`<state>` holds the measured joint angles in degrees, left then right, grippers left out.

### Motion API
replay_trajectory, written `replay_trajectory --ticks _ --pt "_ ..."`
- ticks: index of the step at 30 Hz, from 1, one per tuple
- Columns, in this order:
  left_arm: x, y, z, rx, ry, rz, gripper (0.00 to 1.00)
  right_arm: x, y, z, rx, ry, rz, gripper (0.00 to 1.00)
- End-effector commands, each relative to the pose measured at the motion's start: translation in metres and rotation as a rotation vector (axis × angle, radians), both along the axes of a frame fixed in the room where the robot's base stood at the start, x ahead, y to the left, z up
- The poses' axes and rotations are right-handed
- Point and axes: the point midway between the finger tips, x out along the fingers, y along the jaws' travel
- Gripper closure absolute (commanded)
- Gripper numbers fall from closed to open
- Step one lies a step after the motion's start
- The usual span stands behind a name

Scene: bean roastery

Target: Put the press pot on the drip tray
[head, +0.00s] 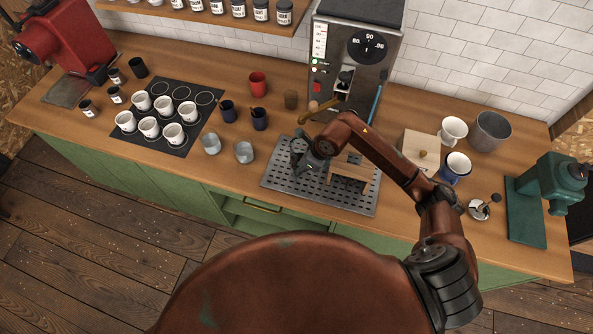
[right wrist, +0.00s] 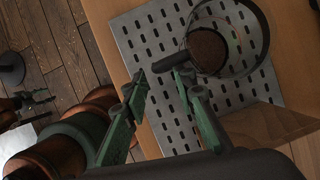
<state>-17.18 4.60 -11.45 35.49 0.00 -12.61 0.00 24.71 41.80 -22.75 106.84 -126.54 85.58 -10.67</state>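The press pot (right wrist: 218,42) is a clear glass vessel with dark grounds and a dark side handle. In the right wrist view it is over the slotted grey drip tray (right wrist: 150,42); I cannot tell how its base meets the tray. In the head view the pot (head: 297,144) is partly hidden by my gripper, at the left part of the drip tray (head: 285,182). My right gripper (right wrist: 160,78) has its green fingers apart, close to the handle's end, with nothing held. It also shows in the head view (head: 308,160).
A wooden stand (head: 352,170) is on the right of the tray. The espresso machine (head: 352,60) is behind. Two glass cups (head: 243,152) stand to the left, beside a black mat (head: 182,147) with white cups. A wooden box (head: 421,150) is to the right.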

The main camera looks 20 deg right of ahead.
Motion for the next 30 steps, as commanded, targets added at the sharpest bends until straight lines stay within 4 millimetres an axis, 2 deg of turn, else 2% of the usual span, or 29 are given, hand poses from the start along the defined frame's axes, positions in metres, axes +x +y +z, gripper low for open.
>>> replay_trajectory --ticks 6,12,18,30 --pt "-0.001 0.0 -0.01 0.0 0.002 0.0 0.6 -0.011 -0.014 0.043 -0.003 -0.005 0.0 0.75" --pt "-0.001 0.0 -0.014 -0.001 0.002 0.0 0.6 -0.019 -0.021 0.069 -0.002 -0.004 -0.001 0.75" --pt "-0.001 0.0 -0.014 -0.001 0.002 0.0 0.6 -0.023 -0.023 0.078 0.0 -0.001 0.0 0.75" --pt "-0.001 0.0 -0.014 -0.001 0.002 0.0 0.6 -0.022 -0.023 0.078 0.0 -0.001 0.0 0.75"
